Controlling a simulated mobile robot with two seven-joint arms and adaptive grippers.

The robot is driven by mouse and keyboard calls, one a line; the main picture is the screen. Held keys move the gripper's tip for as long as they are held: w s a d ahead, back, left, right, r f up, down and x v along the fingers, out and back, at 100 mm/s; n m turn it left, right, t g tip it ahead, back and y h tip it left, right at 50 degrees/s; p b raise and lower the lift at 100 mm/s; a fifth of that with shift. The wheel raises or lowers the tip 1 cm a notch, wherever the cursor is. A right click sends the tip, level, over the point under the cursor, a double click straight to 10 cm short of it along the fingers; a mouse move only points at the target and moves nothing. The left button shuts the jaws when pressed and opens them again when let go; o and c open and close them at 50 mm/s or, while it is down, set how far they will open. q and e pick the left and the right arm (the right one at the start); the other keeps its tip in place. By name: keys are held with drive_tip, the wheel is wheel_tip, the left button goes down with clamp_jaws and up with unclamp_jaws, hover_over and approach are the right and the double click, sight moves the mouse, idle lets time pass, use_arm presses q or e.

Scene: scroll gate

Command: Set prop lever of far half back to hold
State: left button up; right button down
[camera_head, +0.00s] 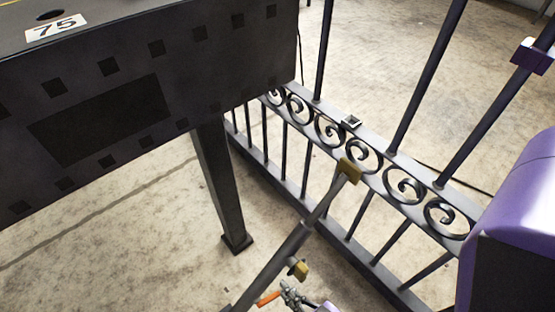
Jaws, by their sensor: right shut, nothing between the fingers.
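The black gate half (330,140) with a row of scrolls runs diagonally from the dark cabinet to the right edge. A grey prop bar (295,238) slopes from a brass bracket (349,170) on the gate down to the bottom edge. A brass block (298,269) sits beside the bar low down. A short orange-ended lever (268,298) shows at the bottom, beside the bar. My right gripper (286,291) is shut and empty, close to the right of the orange end; whether they touch is unclear. My left gripper is out of view.
A dark cabinet (150,80) marked 75 fills the upper left, with a leg (222,190) standing on the concrete floor (130,230). A purple-and-white clip (533,56) is on an upright bar at upper right. A large purple body (520,210) blocks the right edge.

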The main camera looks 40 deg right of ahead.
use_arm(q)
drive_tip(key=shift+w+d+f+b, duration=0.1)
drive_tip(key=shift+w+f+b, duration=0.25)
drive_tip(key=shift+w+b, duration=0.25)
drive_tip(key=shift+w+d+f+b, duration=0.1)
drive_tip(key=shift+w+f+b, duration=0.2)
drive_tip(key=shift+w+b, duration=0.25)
use_arm(e)
drive_tip(key=f, duration=0.1)
drive_tip(key=a+f, duration=0.2)
drive_tip(key=f, duration=0.1)
drive_tip(key=shift+d+r, duration=0.1)
drive_tip(key=shift+d, duration=0.05)
idle(0.5)
